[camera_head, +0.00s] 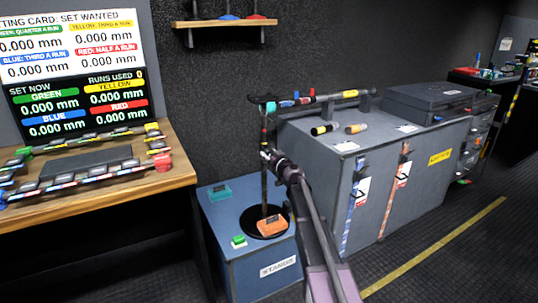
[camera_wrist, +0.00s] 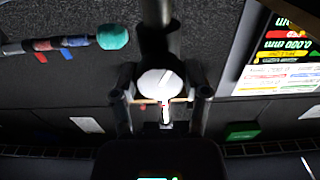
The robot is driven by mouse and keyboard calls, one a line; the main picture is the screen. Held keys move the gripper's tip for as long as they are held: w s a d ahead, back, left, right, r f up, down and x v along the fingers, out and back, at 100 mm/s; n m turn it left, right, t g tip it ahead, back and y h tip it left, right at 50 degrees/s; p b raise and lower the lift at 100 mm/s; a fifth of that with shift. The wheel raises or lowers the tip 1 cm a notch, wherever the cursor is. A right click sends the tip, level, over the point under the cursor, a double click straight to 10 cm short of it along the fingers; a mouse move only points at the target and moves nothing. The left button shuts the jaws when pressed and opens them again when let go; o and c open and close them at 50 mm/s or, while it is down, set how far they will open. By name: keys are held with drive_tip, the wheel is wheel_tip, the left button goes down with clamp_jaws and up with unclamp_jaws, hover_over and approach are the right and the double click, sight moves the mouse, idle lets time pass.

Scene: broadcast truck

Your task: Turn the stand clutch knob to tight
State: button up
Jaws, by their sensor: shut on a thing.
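The stand (camera_head: 264,190) is a thin dark upright pole on a round black base (camera_head: 257,233), on top of a blue cabinet. The clutch knob (camera_wrist: 156,81) is a pale round knob with a dark line across its face. It sits at the pole (camera_wrist: 158,14) in the wrist view. My gripper (camera_wrist: 163,88) has one finger on each side of the knob and is shut on it. In the head view my gripper (camera_head: 271,158) reaches the pole about mid-height and hides the knob there. Whether the knob is tight or loose cannot be told.
A colour-banded boom (camera_head: 310,99) with a teal tip (camera_wrist: 112,36) extends right from the pole top. A grey case bench (camera_head: 325,170) stands right.

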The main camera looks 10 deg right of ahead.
drive_tip(key=shift+m, duration=0.5)
drive_tip(key=m, duration=0.5)
drive_tip(key=shift+w, duration=0.1)
drive_tip(key=m, duration=0.6)
idle(0.5)
drive_tip(key=o, duration=1.1)
drive_tip(key=shift+o, duration=0.2)
drive_tip(key=v, duration=1.2)
